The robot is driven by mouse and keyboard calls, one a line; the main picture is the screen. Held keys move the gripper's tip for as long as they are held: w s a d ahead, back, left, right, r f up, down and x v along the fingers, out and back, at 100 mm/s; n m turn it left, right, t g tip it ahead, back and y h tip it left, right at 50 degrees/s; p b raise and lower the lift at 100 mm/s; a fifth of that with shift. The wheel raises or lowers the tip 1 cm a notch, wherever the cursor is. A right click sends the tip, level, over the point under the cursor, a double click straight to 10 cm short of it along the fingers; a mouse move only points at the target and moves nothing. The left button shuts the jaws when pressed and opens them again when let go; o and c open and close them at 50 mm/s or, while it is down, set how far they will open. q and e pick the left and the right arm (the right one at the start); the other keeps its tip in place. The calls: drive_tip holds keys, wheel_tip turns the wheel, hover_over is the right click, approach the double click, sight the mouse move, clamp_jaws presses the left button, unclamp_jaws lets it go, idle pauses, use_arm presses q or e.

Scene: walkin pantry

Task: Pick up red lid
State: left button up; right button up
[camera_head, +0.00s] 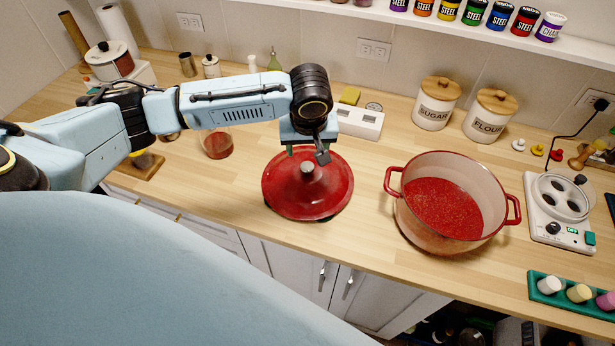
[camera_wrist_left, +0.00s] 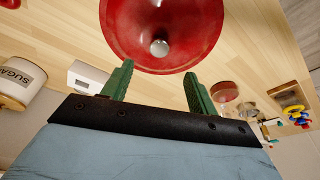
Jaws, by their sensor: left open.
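The round red lid (camera_head: 308,190) lies on the wooden counter in the head view, left of the pot, its pale knob on top. It also shows at the top of the left wrist view (camera_wrist_left: 165,25), with the silver knob facing the camera. My left gripper (camera_head: 312,157) hangs just above the lid near its knob. In the left wrist view its two green fingers (camera_wrist_left: 157,85) are spread apart with nothing between them, the knob lying beyond the tips. My right gripper is not in view.
A red pot (camera_head: 452,205) with red contents stands right of the lid. Sugar (camera_head: 435,105) and flour (camera_head: 490,117) jars stand behind it. A white box (camera_head: 360,122) is behind the lid, and a glass of red stuff (camera_head: 217,145) is left. The counter's front edge is close.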

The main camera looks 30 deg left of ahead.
sight(308, 165)
use_arm(q)
drive_tip(key=x, duration=0.9)
drive_tip(key=shift+c, duration=0.3)
clamp_jaws()
idle(0.8)
drive_tip(key=shift+w+r, duration=0.15)
drive_tip(key=shift+r, duration=0.05)
